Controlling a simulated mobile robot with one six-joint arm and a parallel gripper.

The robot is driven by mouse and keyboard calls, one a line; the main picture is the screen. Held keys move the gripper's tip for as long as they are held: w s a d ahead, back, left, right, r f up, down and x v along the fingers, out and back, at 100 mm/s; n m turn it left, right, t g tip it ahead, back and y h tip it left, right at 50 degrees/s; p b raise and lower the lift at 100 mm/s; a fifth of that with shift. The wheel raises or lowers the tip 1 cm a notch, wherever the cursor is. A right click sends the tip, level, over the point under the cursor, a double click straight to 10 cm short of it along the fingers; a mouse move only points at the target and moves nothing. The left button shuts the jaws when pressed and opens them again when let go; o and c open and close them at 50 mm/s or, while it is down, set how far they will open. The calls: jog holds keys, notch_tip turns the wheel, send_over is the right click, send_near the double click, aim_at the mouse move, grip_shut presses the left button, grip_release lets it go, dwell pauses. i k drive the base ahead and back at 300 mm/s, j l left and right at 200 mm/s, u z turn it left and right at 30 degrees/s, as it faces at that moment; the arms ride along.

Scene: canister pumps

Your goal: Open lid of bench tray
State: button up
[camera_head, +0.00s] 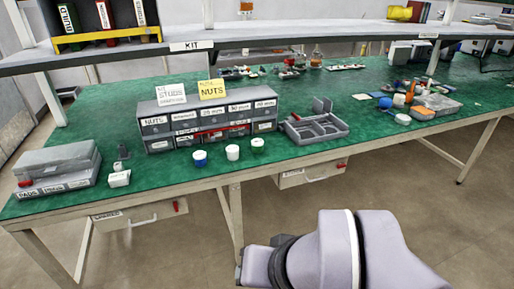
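No label in view reads "bench tray", so I cannot tell for sure which thing it is. A grey divided tray (318,128) sits on the green bench right of the drawer unit. Its compartments show from above, and a small grey upright piece stands at its back edge. A grey case (55,170) at the bench's left end has a lid-like upper part lying over a labelled lower part. My arm reaches in at the bottom right, in front of the bench and apart from both. I see no gripper fingers.
Loose items and a clear box (437,104) lie at the right. A shelf (270,40) overhangs the back.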

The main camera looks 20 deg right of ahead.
aim_at(27, 157)
jog(key=i+j, duration=1.05)
jog(key=j, duration=0.15)
jog(key=i+j, duration=0.15)
jog(key=i, duration=0.15)
jog(key=i+j+u, duration=0.15)
jog(key=i, duration=0.1)
